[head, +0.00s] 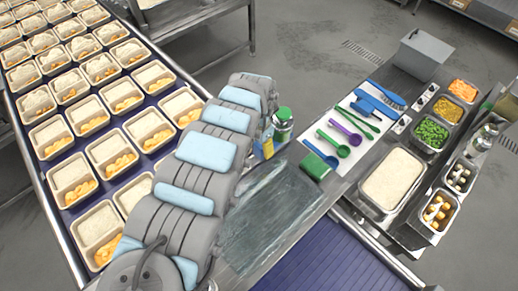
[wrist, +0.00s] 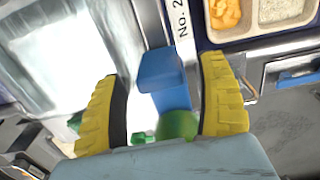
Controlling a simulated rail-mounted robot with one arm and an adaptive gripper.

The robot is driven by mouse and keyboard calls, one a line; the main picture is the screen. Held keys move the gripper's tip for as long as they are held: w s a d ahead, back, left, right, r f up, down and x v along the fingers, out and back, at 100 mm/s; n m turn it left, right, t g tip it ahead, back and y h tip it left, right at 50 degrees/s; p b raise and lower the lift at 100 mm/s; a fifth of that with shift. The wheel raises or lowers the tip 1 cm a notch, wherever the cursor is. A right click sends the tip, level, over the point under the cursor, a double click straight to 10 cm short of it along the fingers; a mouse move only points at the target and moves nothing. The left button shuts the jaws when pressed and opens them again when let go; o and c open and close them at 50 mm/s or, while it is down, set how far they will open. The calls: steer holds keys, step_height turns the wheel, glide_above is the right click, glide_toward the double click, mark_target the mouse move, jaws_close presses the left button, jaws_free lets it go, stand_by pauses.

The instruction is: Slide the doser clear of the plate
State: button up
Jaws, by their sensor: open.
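My gripper (wrist: 161,70) is open in the wrist view, with a ribbed yellow finger on each side of a blue block-shaped part (wrist: 163,75). A round green part (wrist: 178,125) sits close below the blue part, near the gripper's palm. I cannot tell for certain which of these belongs to the doser, or whether the fingers touch it. In the head view my arm hides most of the gripper; some yellow (head: 263,149) shows beside a green-capped container (head: 283,117). A shiny plate-like surface (wrist: 50,45) lies left of the gripper in the wrist view.
Trays of rice and orange pieces (head: 70,180) fill the conveyor at left. A white mat (head: 350,118) holds blue, purple and green utensils, with a green block (head: 317,167) at its near edge. A rice bin (head: 393,180) and smaller food bins (head: 431,134) stand at right.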

steer(key=shift+f, duration=1.45)
steer(key=c, duration=1.3)
